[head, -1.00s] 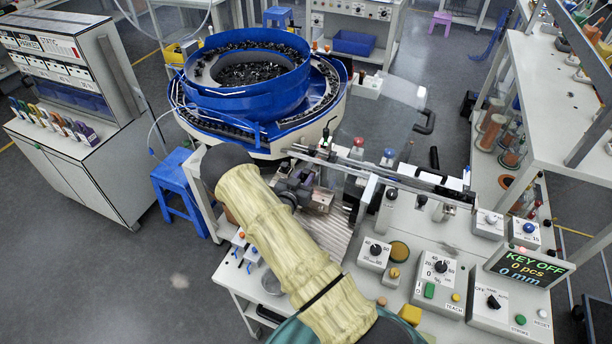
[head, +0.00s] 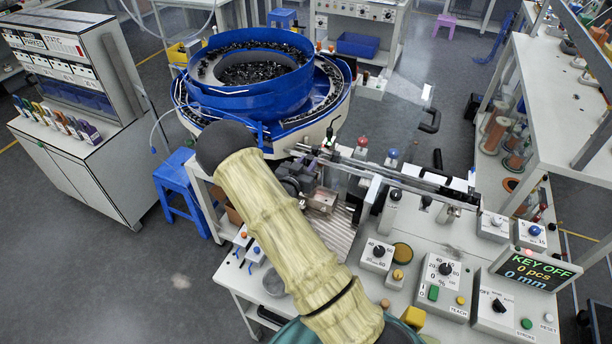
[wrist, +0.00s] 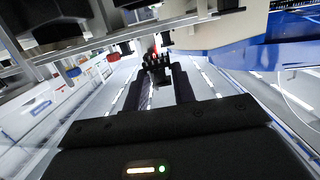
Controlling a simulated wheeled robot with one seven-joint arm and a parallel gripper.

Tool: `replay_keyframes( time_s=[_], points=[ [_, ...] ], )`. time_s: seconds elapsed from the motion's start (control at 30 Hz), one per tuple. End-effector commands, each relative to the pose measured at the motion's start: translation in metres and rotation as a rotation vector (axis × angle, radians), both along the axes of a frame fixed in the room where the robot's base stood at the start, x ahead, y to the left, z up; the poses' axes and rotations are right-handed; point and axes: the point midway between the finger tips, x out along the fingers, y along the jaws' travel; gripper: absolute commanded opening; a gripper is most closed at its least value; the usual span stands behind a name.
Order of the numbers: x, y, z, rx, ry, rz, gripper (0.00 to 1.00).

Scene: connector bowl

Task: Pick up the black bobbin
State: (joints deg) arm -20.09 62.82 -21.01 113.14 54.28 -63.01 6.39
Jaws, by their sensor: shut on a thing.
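In the wrist view my gripper (wrist: 158,84) points away from the camera, with its two dark fingers close together. It is shut on a small black piece with a toothed upper edge, which I take to be the black bobbin (wrist: 157,62). The piece sits between the fingertips, below a metal rail. In the head view my sleeved arm hides the gripper and the piece.
A blue bowl feeder (head: 246,98) full of black parts stands behind my arm. A metal rail (head: 400,178) runs right across the bench. Control boxes (head: 443,275) and a display (head: 534,268) fill the right side. A blue stool (head: 178,186) stands left.

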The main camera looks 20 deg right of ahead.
Motion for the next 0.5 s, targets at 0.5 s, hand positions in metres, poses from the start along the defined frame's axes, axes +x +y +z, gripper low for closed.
replay_keyframes(
  time_s=[0.5],
  points=[
    [0.000, 0.001, 0.100, 0.002, -0.004, 0.000, 0.05]
  ],
)
